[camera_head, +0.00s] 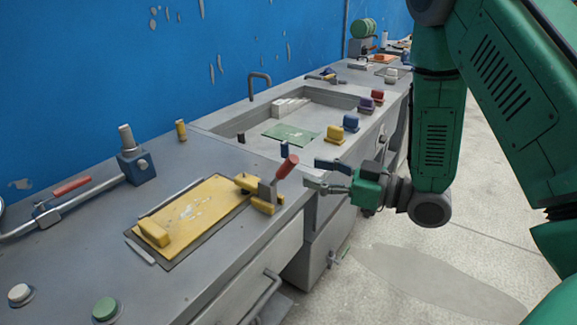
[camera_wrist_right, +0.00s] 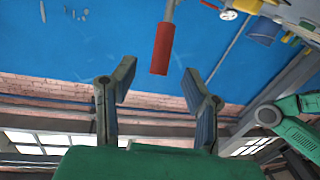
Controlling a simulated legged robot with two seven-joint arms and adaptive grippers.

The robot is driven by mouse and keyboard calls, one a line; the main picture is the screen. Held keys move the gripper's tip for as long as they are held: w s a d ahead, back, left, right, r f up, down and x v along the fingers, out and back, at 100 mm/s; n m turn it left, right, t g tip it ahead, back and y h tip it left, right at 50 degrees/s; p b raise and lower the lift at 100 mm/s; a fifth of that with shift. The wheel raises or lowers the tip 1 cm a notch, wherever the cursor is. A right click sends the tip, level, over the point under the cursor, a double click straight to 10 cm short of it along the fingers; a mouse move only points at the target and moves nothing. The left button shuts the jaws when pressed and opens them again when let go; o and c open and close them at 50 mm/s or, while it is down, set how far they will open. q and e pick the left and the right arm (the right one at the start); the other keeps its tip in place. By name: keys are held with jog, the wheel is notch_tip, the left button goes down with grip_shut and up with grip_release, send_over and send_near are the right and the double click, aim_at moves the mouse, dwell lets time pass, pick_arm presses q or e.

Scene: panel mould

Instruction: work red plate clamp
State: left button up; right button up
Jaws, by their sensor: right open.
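The plate clamp stands at the right end of the yellow plate (camera_head: 195,211) on the grey bench, with its red handle (camera_head: 287,167) tilted up to the right. The red handle (camera_wrist_right: 161,48) also shows in the right wrist view, ahead of the fingers and above the gap between them. My right gripper (camera_head: 318,174) is open and empty, a little to the right of the red handle and apart from it. Its two spread fingers (camera_wrist_right: 160,90) show in the wrist view. My left gripper is not in view.
A sunken basin (camera_head: 290,118) with a green sheet lies behind the clamp. Coloured blocks (camera_head: 350,122) line the bench's front edge. A blue valve block (camera_head: 137,165) with a red-handled pipe stands at left. Green and white buttons (camera_head: 105,308) sit at front left. Open floor lies right.

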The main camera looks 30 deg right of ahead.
aim_at(285, 166)
jog(key=x, duration=0.3)
jog(key=a+x, duration=0.1)
jog(key=x, duration=0.1)
jog(key=shift+a+r, duration=0.2)
jog(key=shift+a, duration=0.05)
jog(key=shift+w, duration=0.3)
jog(key=shift+w+d+f, duration=0.2)
jog(key=shift+w+d, duration=0.15)
jog(key=shift+d, duration=0.1)
jog(key=shift+d+f, duration=0.1)
jog(key=shift+d, duration=0.25)
jog(key=shift+a, duration=0.45)
jog(key=c, duration=0.7)
jog(key=shift+a+r, duration=0.2)
jog(key=shift+a, duration=0.25)
grip_shut()
jog(key=shift+d, duration=0.35)
jog(key=shift+w+r+p, duration=0.2)
jog(key=shift+p, duration=0.7)
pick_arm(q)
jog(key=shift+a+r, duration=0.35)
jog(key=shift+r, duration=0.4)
pick_arm(e)
jog(key=shift+f, duration=0.15)
